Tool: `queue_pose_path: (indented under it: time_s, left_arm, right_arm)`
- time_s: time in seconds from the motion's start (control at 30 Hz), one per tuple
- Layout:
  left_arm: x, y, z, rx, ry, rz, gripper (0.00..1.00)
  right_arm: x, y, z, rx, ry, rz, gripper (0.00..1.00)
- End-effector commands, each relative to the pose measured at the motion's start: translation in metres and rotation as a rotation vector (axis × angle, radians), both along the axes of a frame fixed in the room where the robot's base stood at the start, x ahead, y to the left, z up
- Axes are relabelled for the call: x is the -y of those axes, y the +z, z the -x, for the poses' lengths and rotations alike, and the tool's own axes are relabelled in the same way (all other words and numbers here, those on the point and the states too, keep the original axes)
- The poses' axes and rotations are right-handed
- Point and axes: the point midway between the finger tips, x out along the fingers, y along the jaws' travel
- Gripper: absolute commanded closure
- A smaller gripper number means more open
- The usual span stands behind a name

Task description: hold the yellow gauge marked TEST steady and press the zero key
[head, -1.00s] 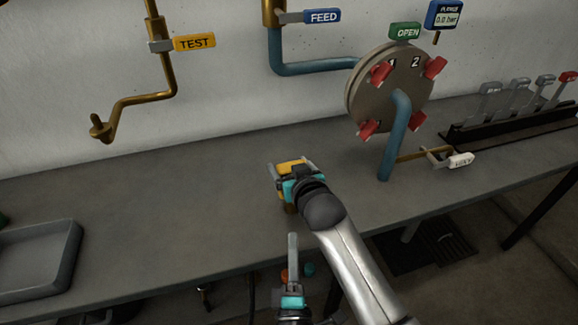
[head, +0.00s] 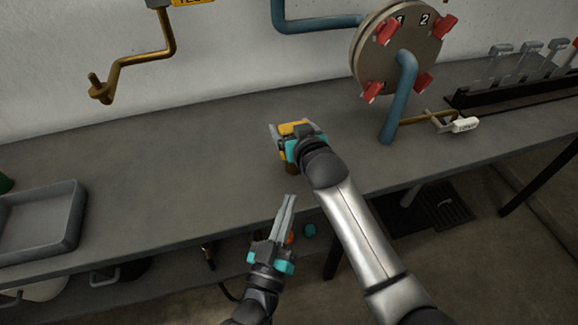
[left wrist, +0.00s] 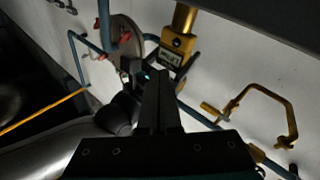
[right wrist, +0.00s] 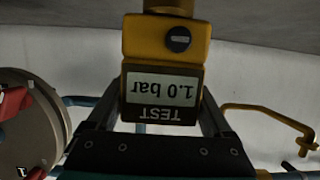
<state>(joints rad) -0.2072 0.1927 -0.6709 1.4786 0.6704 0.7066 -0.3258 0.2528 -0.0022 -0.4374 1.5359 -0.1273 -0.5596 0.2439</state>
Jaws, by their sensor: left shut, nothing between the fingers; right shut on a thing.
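The yellow gauge (head: 296,127) is upright above the bench's front part. My right gripper (right wrist: 160,112) is shut on it, one finger at each side. In the right wrist view the gauge (right wrist: 140,45) appears upside down, with a screen reading 1.0 bar and the word TEST. A dark round key (right wrist: 178,39) with a pale bar, probably the zero key, is on its face. My left gripper (head: 290,198) is shut and empty, nearer and lower than the gauge, by the bench's front edge. In the left wrist view its fingers (left wrist: 160,75) point toward the gauge (left wrist: 178,45), apart from it.
A grey tray (head: 72,225) lies on the bench at left. A bent brass pipe (head: 135,62) hangs from the wall. A round plate with red clamps (head: 425,50) and a blue pipe stands at right. The bench (head: 150,160) between is clear.

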Motion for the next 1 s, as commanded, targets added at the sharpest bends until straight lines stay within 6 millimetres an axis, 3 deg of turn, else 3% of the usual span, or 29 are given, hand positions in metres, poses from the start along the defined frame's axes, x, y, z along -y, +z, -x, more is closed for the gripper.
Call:
queue_pose_path:
  time_s: [0.7, 1.0]
  left_arm:
    - [-0.031, 0.006, 0.024, 0.46, 0.013, -1.483, 1.0]
    - [-0.039, 0.006, 0.028, 0.571, 0.015, -1.748, 1.0]
  right_arm:
    - [0.0, -0.002, 0.001, -0.005, 0.0, 0.002, 0.93]
    - [0.0, -0.002, 0.001, -0.005, 0.0, 0.002, 0.93]
